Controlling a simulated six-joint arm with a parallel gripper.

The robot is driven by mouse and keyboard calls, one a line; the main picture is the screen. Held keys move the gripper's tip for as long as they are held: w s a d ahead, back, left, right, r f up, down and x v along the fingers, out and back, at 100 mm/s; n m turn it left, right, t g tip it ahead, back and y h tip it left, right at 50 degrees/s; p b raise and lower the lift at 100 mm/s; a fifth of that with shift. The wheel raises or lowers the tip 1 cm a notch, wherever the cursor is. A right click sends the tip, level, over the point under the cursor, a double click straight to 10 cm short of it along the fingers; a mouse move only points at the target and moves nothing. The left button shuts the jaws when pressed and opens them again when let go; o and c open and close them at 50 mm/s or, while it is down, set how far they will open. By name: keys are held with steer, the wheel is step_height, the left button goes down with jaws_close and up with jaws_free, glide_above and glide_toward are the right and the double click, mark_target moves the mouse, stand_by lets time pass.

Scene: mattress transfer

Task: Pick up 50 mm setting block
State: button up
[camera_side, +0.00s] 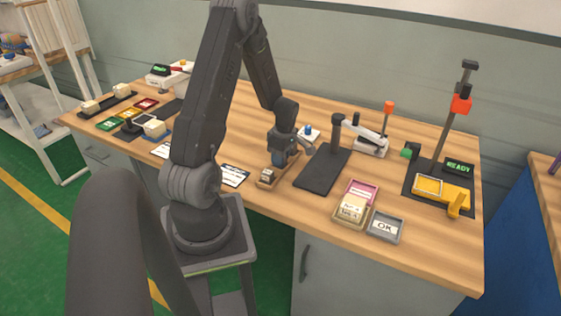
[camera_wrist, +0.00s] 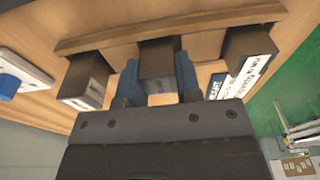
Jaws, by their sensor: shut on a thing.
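My gripper (camera_side: 279,162) is low over a small wooden rack (camera_side: 264,182) near the front edge of the bench. In the wrist view, its two blue fingers (camera_wrist: 158,82) are shut on the middle setting block (camera_wrist: 158,56), one finger on each side. The middle block is still at the rack (camera_wrist: 100,42); I cannot tell whether it has lifted off it. A second dark block (camera_wrist: 86,80) stands to its left and a third block (camera_wrist: 250,58) with a white label to its right. The markings are too small or blurred to read, so sizes cannot be told.
A dark plate with a post (camera_side: 322,172) stands right of the rack. A gauge stand (camera_side: 443,186) is at the far right. A printed card (camera_side: 234,175) lies left of the rack.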

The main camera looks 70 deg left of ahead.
jaws_close()
steer(key=shift+r, duration=0.1)
